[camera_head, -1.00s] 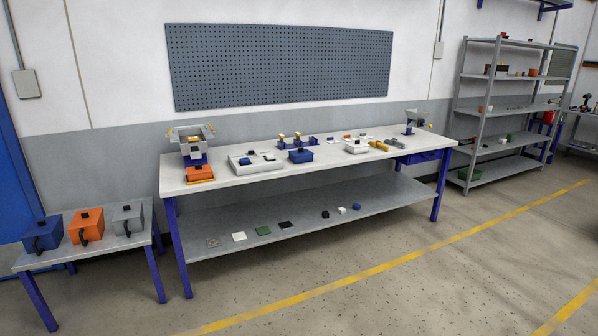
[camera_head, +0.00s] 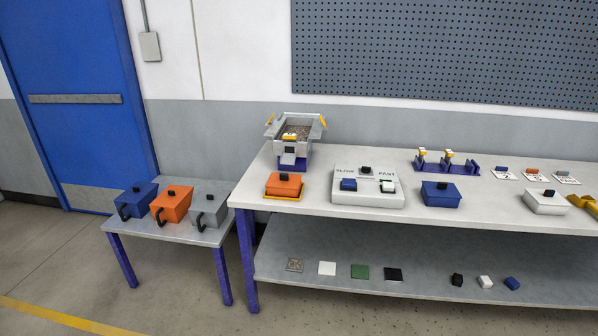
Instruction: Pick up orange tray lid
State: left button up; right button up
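An orange tray with an orange lid (camera_head: 285,181) sits at the left end of the long workbench, on a yellow base (camera_head: 267,196). A black knob (camera_head: 284,176) stands on top of the lid. The lid appears to lie flat on the tray; the seam is too small to make out. Neither of my grippers is in view.
A low side table (camera_head: 195,233) carries blue, orange (camera_head: 171,206) and grey handled bins. Floor in front is clear.

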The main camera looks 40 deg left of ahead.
aim_at(284, 181)
jog(key=u, duration=0.35)
jog(key=i, duration=1)
jog(key=u, duration=1.7)
jog(key=i, duration=0.95)
jog(key=u, duration=0.85)
